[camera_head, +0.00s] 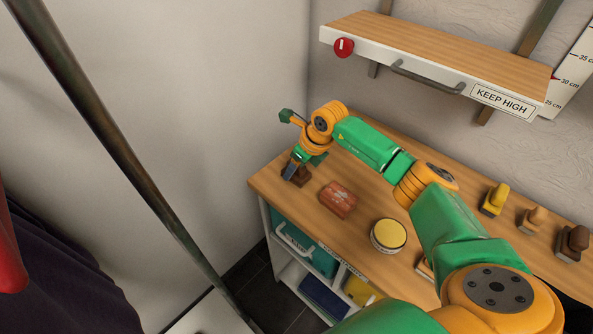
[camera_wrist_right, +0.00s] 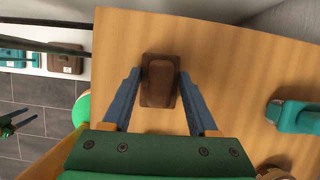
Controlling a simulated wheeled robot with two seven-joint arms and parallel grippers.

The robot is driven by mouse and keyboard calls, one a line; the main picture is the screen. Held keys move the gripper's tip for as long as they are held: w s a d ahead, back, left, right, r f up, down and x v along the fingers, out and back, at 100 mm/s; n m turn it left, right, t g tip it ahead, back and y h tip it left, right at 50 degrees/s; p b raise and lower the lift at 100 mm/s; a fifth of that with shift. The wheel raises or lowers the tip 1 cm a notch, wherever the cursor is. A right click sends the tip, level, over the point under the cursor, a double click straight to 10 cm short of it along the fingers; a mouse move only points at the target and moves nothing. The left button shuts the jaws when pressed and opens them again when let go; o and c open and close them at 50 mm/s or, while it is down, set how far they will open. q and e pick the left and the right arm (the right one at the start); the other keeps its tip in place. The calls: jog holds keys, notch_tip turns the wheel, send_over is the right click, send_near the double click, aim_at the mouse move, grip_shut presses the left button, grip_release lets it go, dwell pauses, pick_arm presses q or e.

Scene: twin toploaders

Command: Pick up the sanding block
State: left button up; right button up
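A dark brown block, which looks like the sanding block (camera_head: 301,177), lies near the left end of the wooden bench top. It also shows in the right wrist view (camera_wrist_right: 160,80), lengthwise between the fingers. My right gripper (camera_head: 291,170) is low at the block, pointing down. In the right wrist view, its blue-grey fingers (camera_wrist_right: 159,76) stand on either side of the block, with narrow strips of wood showing between finger and block. The gripper looks open; contact at the tips cannot be told.
A reddish-brown block (camera_head: 338,199) and a round yellow-topped tin (camera_head: 388,235) lie on the bench (camera_head: 272,187) to the right. Several handled stamp-like tools, one yellow (camera_head: 495,199), stand further right. A "KEEP HIGH" shelf (camera_head: 440,66) hangs above. Bins (camera_head: 322,298) sit below.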

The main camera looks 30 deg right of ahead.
aim_at(301, 182)
jog(key=shift+c, duration=0.8)
jog(key=shift+w+r, duration=0.1)
jog(key=shift+r, duration=0.05)
notch_tip(301, 182, up, 3)
jog(key=shift+b, duration=1)
jog(key=s+r, duration=0.2)
jog(key=r, duration=0.1)
jog(key=s+r+b, duration=0.1)
jog(key=s, duration=0.1)
jog(key=shift+a+r, duration=0.2)
jog(key=shift+a, duration=0.15)
jog(key=s+a+r+b, duration=0.2)
jog(key=s+r, duration=0.3)
jog(key=s, duration=0.5)
jog(key=shift+r+b, duration=0.15)
jog(key=shift+b, duration=0.2)
jog(key=shift+w, duration=0.1)
